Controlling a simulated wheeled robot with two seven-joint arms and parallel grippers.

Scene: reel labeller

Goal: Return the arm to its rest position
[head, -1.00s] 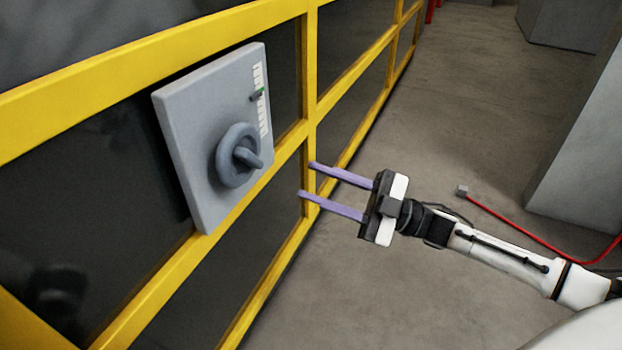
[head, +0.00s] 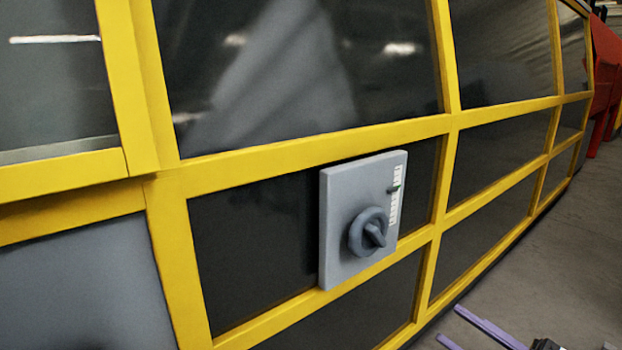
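My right gripper (head: 486,335) shows at the lower right edge of the head view, mostly cut off by the frame. Its two purple fingers are apart with nothing between them. It is below and to the right of the grey switch box (head: 340,226), clear of it. The box carries a round rotary knob (head: 369,232) and a white scale with a small dark-green mark on its right side. My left gripper is not in view.
A yellow-framed machine enclosure (head: 300,155) with dark panels fills most of the view and holds the switch box. Bare concrete floor (head: 560,265) lies at the right. A red structure (head: 604,80) stands at the far right.

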